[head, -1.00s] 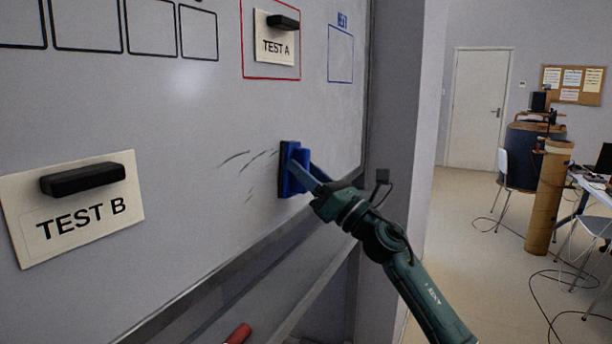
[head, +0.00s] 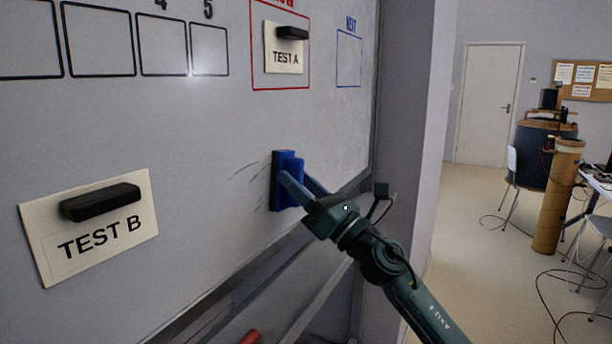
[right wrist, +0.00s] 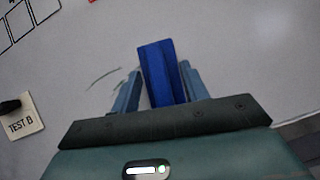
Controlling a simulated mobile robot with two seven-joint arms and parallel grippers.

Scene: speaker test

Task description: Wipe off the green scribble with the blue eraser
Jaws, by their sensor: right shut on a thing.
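The blue eraser (head: 283,168) with a dark pad stands upright with its pad side at the whiteboard (head: 210,130). My right gripper (head: 300,184) is shut on its blue body. In the right wrist view the eraser (right wrist: 160,70) sits between the two fingers. Pad contact with the board is hard to tell. The scribble (head: 244,170) shows as a few thin dark grey-green strokes just left of the eraser. The strokes also show in the right wrist view (right wrist: 104,78). The eraser may hide part of them. My left gripper is not in view.
A TEST B card (head: 95,245) with a black magnet is at lower left on the board, and a TEST A card (head: 284,60) is higher up. The board's lower frame runs below the eraser. A red object (head: 250,337) shows at the bottom edge.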

